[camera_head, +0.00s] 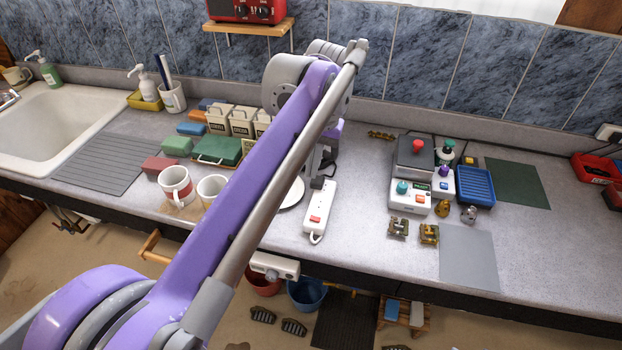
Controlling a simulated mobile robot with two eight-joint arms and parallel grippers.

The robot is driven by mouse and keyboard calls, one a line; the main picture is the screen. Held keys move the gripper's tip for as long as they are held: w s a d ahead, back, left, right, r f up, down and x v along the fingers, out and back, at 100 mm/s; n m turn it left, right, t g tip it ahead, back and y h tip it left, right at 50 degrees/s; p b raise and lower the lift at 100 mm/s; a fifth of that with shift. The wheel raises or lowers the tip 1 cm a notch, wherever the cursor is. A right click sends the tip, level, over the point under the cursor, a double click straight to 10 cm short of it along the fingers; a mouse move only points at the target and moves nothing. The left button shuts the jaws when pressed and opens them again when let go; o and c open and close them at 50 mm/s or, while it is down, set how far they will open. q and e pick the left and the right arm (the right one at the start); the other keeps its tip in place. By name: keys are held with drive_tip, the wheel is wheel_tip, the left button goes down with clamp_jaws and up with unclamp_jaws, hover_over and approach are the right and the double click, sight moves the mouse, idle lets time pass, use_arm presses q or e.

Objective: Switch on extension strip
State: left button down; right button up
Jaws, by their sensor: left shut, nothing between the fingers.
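The white extension strip (319,204) lies on the grey worktop near its front edge, in the middle of the head view. A red rocker switch (315,219) shows at its near end, and a white cord loops at that end. My left arm reaches in from the lower left and bends down over the worktop. My left gripper (317,182) points down at the far end of the strip, shut and empty, beyond the red switch. I cannot tell whether its tips touch the strip. The arm hides part of the worktop left of the strip. My right gripper is not in view.
Two mugs (176,186) and a partly hidden white plate (291,194) are left of the strip. A grey control box (412,158) with buttons and a blue tray (475,187) stand to the right. Bare worktop lies between strip and control box.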

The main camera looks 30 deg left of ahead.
use_arm(q)
drive_tip(key=d+b, duration=0.2)
drive_tip(key=b, duration=0.1)
approach(311, 217)
drive_tip(key=f, duration=0.6)
drive_tip(key=shift+a+f, duration=0.4)
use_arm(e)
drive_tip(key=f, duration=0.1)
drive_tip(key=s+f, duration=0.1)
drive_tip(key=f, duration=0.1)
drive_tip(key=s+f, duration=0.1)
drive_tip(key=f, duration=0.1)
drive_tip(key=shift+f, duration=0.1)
